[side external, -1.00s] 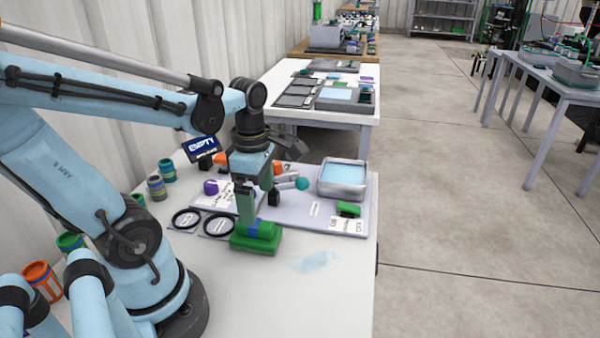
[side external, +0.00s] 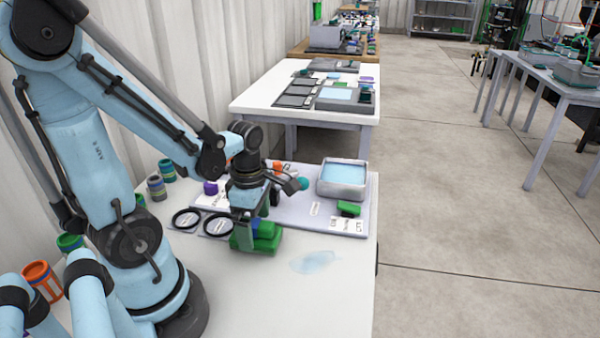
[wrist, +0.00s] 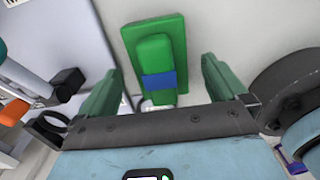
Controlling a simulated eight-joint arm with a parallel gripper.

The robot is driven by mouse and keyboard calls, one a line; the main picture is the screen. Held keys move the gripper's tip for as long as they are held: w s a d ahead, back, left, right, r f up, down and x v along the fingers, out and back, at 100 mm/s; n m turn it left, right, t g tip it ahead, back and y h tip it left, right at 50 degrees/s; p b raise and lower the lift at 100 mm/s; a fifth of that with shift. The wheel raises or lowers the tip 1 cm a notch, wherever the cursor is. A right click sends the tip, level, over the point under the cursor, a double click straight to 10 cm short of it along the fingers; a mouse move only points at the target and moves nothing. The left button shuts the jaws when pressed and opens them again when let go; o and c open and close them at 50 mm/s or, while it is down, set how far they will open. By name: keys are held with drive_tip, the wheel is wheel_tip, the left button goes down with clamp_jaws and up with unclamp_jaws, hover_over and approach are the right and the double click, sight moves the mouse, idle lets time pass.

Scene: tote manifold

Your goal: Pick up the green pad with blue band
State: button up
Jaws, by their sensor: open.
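The green pad with blue band (side external: 266,239) lies on the white table in front of the grey board. In the wrist view the pad (wrist: 157,55) has a wide green base, a narrower raised green grip and a blue band around that grip. My gripper (side external: 252,236) is low over the pad, pointing down and partly hiding it. In the wrist view my gripper's green fingers (wrist: 160,90) are spread apart, one on each side of the raised grip, with gaps on both sides. The gripper is open and empty.
A grey tray of blue liquid (side external: 343,178) and a smaller green block (side external: 349,209) sit on the grey board. Two black rings (side external: 218,224) lie left of the pad. A wet patch (side external: 316,262) is to its right. The table front is clear.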

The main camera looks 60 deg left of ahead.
drive_tip(key=shift+f, duration=0.85)
drive_tip(key=shift+c, duration=0.5)
drive_tip(key=c, duration=1.1)
drive_tip(key=shift+r, duration=0.15)
drive_tip(key=shift+r, duration=1)
wheel_tip(320, 180, up, 2)
drive_tip(key=shift+d, duration=0.15)
drive_tip(key=d+r, duration=0.2)
drive_tip(key=d, duration=0.1)
drive_tip(key=s+d+r, duration=0.1)
drive_tip(key=d+r, duration=0.1)
drive_tip(key=d, duration=0.2)
drive_tip(key=s+d+r, duration=0.1)
drive_tip(key=d+r, duration=0.1)
drive_tip(key=d, duration=0.2)
drive_tip(key=shift+s+d+r, duration=0.1)
drive_tip(key=shift+r, duration=0.25)
